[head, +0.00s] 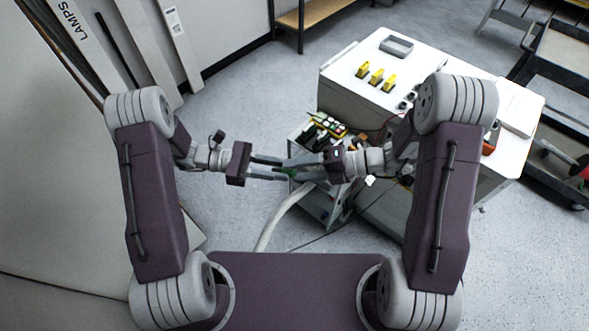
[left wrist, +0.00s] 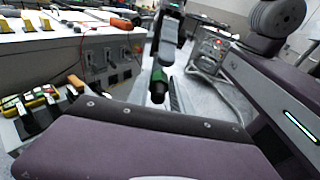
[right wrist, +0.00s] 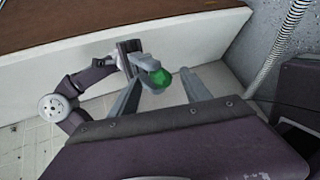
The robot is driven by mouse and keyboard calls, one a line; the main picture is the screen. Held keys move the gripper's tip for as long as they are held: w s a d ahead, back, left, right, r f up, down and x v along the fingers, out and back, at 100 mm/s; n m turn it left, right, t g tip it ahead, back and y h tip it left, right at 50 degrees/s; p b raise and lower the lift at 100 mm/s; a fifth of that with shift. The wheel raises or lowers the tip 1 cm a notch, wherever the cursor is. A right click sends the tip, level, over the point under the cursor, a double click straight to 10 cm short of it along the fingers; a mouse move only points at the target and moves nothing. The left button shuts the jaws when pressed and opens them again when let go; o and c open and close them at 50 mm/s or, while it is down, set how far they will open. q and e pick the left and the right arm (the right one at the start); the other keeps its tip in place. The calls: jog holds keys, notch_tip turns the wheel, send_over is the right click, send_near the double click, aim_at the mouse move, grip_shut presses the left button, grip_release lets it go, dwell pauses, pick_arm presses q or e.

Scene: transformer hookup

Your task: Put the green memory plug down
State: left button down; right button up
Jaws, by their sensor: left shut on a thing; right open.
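The green memory plug (head: 291,173) is small and lies between my two grippers, above the floor in the middle of the head view. My left gripper (head: 283,168) is shut on it. In the right wrist view its round green end (right wrist: 160,78) shows at the tips of the left gripper's fingers. My right gripper (right wrist: 160,92) is open, with one finger on each side of the green end in that picture; I cannot tell whether they touch it. In the left wrist view a green part (left wrist: 159,75) shows by the fingers, with the rest dark.
A small cart (head: 340,206) with a tray of yellow, green and red items (head: 324,127) stands just beyond my grippers. A white-topped bench (head: 425,66) behind it holds several yellow handles (head: 376,77) and a grey bin (head: 396,46). A pale hose (head: 281,216) curves below. Open floor lies left.

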jog(key=shift+x, duration=0.85)
grip_shut()
pick_arm(q)
jog(key=c, duration=1.1)
grip_release()
jog(key=shift+o, duration=0.2)
